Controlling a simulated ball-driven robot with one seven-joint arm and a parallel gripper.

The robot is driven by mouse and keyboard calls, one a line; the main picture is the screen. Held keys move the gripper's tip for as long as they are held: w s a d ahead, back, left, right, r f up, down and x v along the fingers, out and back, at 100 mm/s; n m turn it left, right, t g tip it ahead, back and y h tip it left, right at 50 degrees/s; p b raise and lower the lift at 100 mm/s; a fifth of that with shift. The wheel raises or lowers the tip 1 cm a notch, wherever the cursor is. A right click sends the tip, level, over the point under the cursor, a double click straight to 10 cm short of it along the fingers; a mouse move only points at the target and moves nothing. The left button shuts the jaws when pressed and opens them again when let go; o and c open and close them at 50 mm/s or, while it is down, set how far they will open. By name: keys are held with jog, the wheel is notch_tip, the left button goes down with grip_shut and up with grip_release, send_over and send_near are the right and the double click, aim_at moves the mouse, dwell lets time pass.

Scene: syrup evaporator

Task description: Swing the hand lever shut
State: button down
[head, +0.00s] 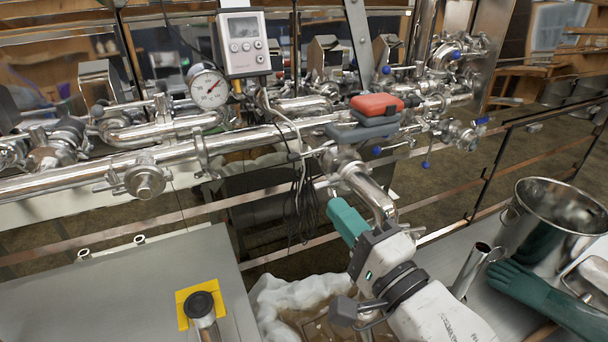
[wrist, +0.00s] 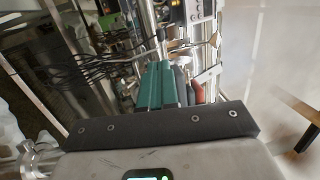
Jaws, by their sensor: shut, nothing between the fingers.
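A red-topped, dark grey grip (head: 377,105) sits on the steel pipework at centre right. It looks like the hand lever, but I cannot tell for sure. A grey bar (head: 360,133) lies just below it. In the wrist view, a red part (wrist: 198,93) shows to the right of my fingers, partly hidden by the gripper body. My gripper (head: 335,206) has teal fingers, shut and empty, below and left of the red grip and apart from it. The fingers also show in the wrist view (wrist: 158,70). The lever's pivot is not clear.
A gauge (head: 208,87) and a grey meter (head: 244,45) stand on the pipes, with black cables (head: 302,195) hanging below. A steel pipe elbow (head: 370,190) is close beside my gripper. A steel pot (head: 555,215) and green glove (head: 545,300) are at right. The grey table (head: 120,290) is mostly clear.

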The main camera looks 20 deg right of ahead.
jog(key=p, duration=0.2)
send_near(296, 159)
jog(key=w, duration=0.5)
jog(key=shift+w+a+r, duration=0.15)
jog(key=shift+a+r, duration=0.1)
jog(key=shift+r, duration=0.15)
jog(key=shift+w+p, duration=0.3)
jog(key=shift+w, duration=0.4)
jog(key=shift+w+a, duration=0.35)
jog(key=shift+w, duration=0.4)
